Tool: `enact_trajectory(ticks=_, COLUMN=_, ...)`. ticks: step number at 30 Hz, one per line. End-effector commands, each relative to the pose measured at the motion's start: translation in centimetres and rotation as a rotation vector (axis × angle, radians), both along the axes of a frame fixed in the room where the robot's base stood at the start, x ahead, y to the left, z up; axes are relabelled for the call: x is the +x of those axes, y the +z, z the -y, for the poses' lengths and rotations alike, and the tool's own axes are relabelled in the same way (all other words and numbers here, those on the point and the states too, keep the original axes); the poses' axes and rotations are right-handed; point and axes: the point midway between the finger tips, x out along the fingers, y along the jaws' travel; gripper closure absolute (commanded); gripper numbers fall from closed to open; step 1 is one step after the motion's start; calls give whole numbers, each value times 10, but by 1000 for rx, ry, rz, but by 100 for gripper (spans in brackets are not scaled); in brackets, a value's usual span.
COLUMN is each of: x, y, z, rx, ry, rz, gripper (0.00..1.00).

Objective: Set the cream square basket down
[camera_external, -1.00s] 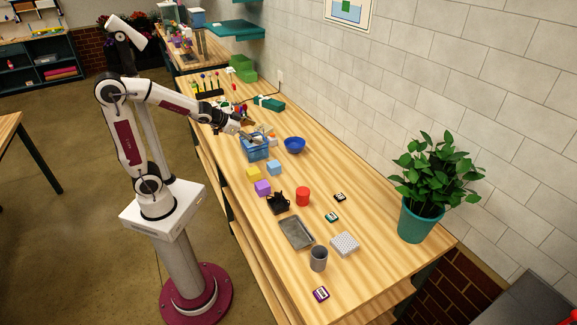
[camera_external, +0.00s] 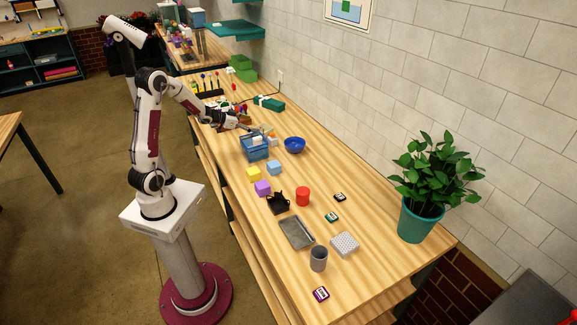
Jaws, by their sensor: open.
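My gripper (camera_external: 264,131) is open, just behind and above the blue open basket (camera_external: 254,154) on the long wooden table. A small cream-white object (camera_external: 257,141) shows at the top of the blue basket and looks to be inside it. I cannot tell whether this is the cream square basket. Another pale piece (camera_external: 273,141) with some orange by it sits between the blue basket and the blue bowl (camera_external: 294,145). The gripper appears apart from the cream-white object, but the fingers are too small to see clearly.
Yellow (camera_external: 254,174), light blue (camera_external: 274,167) and purple (camera_external: 263,188) blocks stand in front of the basket. A red cylinder (camera_external: 303,196), a black holder (camera_external: 278,203) and a grey tray (camera_external: 297,232) lie nearer. A green box (camera_external: 269,103) is behind.

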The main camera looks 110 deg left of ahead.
Motion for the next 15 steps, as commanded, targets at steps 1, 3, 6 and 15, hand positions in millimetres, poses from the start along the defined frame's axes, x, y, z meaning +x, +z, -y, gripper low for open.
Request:
enact_trajectory(ticks=1, x=-10, y=-7, z=-7, rx=-6, ry=8, rz=12, gripper=17)
enact_trajectory(ticks=3, x=-21, y=-13, z=-14, rx=-9, ry=12, rz=31, gripper=17)
enact_trajectory(ticks=6, x=-36, y=-22, z=-21, rx=-16, ry=17, rz=59, gripper=17)
enact_trajectory(ticks=15, x=-64, y=-43, z=-30, rx=-25, ry=2, rz=127, gripper=17)
